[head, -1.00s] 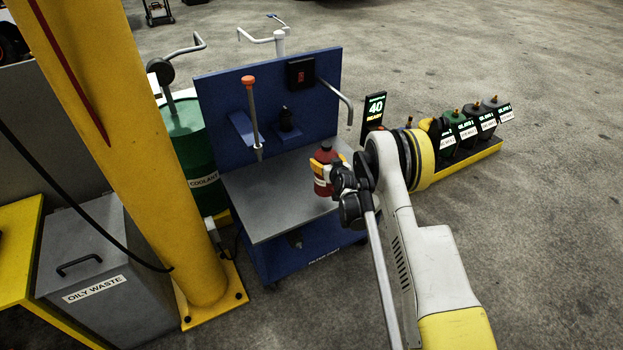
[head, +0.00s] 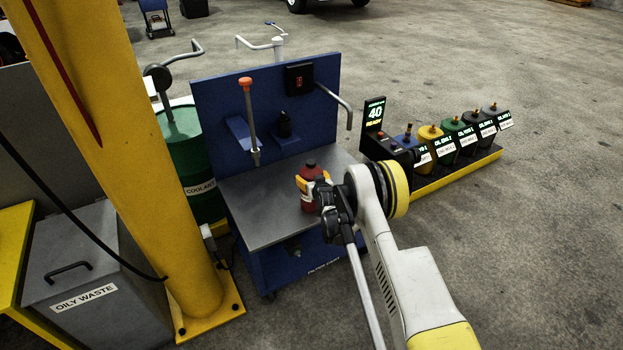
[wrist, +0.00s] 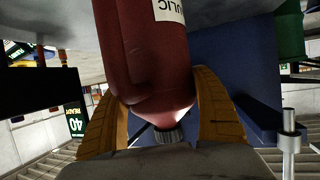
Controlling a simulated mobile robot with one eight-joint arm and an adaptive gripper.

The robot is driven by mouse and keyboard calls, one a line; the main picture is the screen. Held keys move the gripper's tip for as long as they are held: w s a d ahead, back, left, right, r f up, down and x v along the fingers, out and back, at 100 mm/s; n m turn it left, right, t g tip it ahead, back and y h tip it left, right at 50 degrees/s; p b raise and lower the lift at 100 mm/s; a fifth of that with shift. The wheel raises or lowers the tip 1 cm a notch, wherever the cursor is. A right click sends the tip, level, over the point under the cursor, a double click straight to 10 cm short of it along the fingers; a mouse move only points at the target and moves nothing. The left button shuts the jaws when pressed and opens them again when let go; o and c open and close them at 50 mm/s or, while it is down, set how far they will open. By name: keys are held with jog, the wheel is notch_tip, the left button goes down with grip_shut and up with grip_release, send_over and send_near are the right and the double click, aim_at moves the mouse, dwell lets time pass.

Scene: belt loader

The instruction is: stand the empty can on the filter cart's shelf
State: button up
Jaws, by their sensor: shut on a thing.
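The can is a red bottle-shaped container with a dark cap. It shows in the head view (head: 309,188) and, upside down and close up, in the wrist view (wrist: 150,60), with part of a white label. My gripper (wrist: 162,112) is shut on it, with a yellow finger on each side near its neck. The filter cart is blue, and its grey shelf (head: 255,205) is bare apart from the can over its right front part. The can looks upright.
The cart's blue back panel (head: 225,95) carries an orange-topped wand (head: 249,115) and a black fitting (head: 285,125). A green coolant drum (head: 185,150) and yellow post (head: 120,150) stand left. A lit display (head: 375,113) and row of coloured containers (head: 447,145) are right.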

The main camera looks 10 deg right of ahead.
jog(key=o, duration=1.4)
jog(key=shift+o, duration=0.2)
jog(key=shift+s+r, duration=0.1)
jog(key=shift+r, duration=0.05)
jog(key=a+v, duration=0.1)
jog(key=v, duration=1.1)
notch_tip(320, 180, up, 13)
jog(key=s+g, duration=0.1)
jog(key=s, duration=0.1)
jog(key=s+r+g, duration=0.2)
jog(key=s+r, duration=1)
jog(key=s+r+g, duration=0.1)
jog(key=s, duration=1.3)
jog(key=s+d+r+g, duration=0.1)
jog(key=s+g, duration=0.1)
jog(key=s, duration=1.2)
jog(key=shift+s+r+m+g+h, duration=0.3)
jog(key=shift+s+r+h, duration=0.05)
jog(key=shift+h, duration=0.05)
